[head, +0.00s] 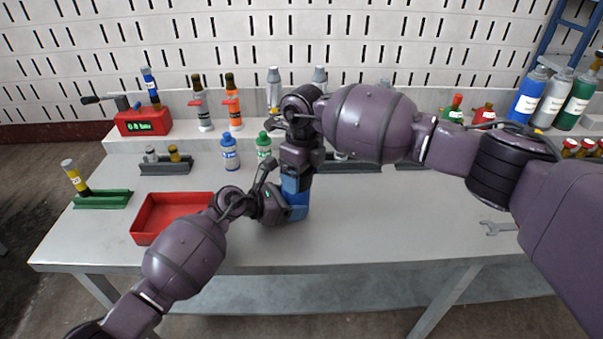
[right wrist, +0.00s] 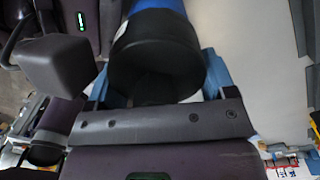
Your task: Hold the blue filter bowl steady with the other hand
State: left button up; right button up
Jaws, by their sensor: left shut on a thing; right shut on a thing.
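The blue filter bowl (head: 298,200) stands upright on the grey table near its middle, partly hidden by my grippers. My left gripper (head: 286,206) comes in from the left, low, and is shut on the bowl's side. My right gripper (head: 297,180) points down from above and is shut on the top of the filter. In the right wrist view, a black round top (right wrist: 155,55) sits between the blue-grey fingers of the right gripper. The blue body (right wrist: 160,6) shows beyond it. The exact finger contacts are hidden.
A red tray (head: 140,225) lies to the left, beside a green holder (head: 103,200) with a tilted yellow-and-dark cylinder. Small blue (head: 229,152) and green (head: 264,146) bottles stand behind. A wrench (head: 497,228) lies at right. The table's front right is clear.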

jog(key=n, duration=0.5)
jog(key=shift+w, duration=0.25)
jog(key=shift+n, duration=0.5)
jog(key=n, duration=0.2)
jog(key=shift+w+n, duration=0.15)
jog(key=shift+n, duration=0.25)
jog(key=shift+w+n, duration=0.2)
jog(key=shift+n, duration=1.4)
jog(key=shift+r, duration=0.1)
jog(key=shift+a+n, duration=0.1)
jog(key=shift+n, duration=0.5)
jog(key=n, duration=0.4)
jog(key=shift+w+a+n, duration=0.2)
jog(key=shift+n, duration=0.2)
